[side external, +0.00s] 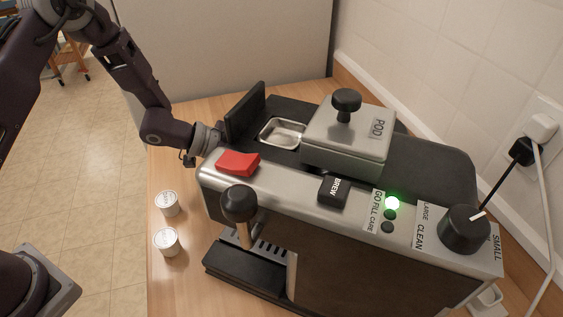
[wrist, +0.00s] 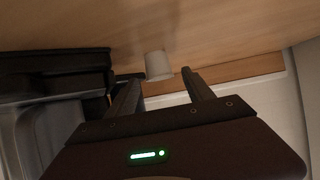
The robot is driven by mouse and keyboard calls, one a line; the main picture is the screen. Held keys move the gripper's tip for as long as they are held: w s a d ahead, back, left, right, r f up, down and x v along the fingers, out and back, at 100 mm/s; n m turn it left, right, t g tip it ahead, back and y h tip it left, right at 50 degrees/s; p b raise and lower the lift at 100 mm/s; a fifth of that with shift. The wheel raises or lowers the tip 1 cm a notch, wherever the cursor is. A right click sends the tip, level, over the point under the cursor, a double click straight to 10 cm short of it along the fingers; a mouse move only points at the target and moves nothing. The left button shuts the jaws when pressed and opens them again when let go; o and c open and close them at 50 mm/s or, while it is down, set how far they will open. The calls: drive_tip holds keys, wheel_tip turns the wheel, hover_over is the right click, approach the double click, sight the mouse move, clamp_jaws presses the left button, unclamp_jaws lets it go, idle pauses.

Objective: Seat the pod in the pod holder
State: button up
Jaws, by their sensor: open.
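A white cup-shaped pod (wrist: 158,65) stands on the wooden surface in the wrist view, just beyond and between my fingertips, apart from them. My gripper (wrist: 161,75) is open and empty. In the side view my gripper (side external: 189,157) is low at the machine's left rear, its fingers partly hidden. Two white pods with printed lids, a farther pod (side external: 167,203) and a nearer pod (side external: 166,241), stand on the counter left of the machine. I cannot tell whether the wrist-view pod is one of these. A box marked POD (side external: 345,140) has a black knob on top; no pod holder is clearly visible.
The coffee machine (side external: 432,165) fills the counter's middle. A black flap (side external: 245,112) stands upright by an open metal basin (side external: 284,131). Bare counter (side external: 180,180) shows at left.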

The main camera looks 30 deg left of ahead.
drive_tip(key=v, duration=0.9)
drive_tip(key=shift+w+a+r, duration=0.1)
drive_tip(key=shift+r, duration=0.05)
drive_tip(key=a+r+n+t+y, duration=0.3)
drive_tip(key=a+r+y, duration=0.5)
drive_tip(key=r, duration=0.1)
drive_tip(key=s+a+r+n+g+y, duration=0.1)
drive_tip(key=s+a+r+n, duration=0.1)
drive_tip(key=s, duration=0.6)
drive_tip(key=s+a+r+n+g+y, duration=0.1)
drive_tip(key=s+r+n, duration=0.3)
drive_tip(key=s, duration=0.4)
drive_tip(key=shift+s+a+r+g+y, duration=0.3)
drive_tip(key=shift+a+r+g+y, duration=0.15)
drive_tip(key=shift+a+y, duration=0.35)
drive_tip(key=shift+o, duration=0.3)
drive_tip(key=s+d+n+g+h, duration=0.1)
drive_tip(key=s+d, duration=0.3)
drive_tip(key=s, duration=0.6)
drive_tip(key=shift+s+f+n+g+h, duration=0.2)
drive_tip(key=shift+f+n+g+h, duration=0.1)
drive_tip(key=shift+f+g+h, duration=0.15)
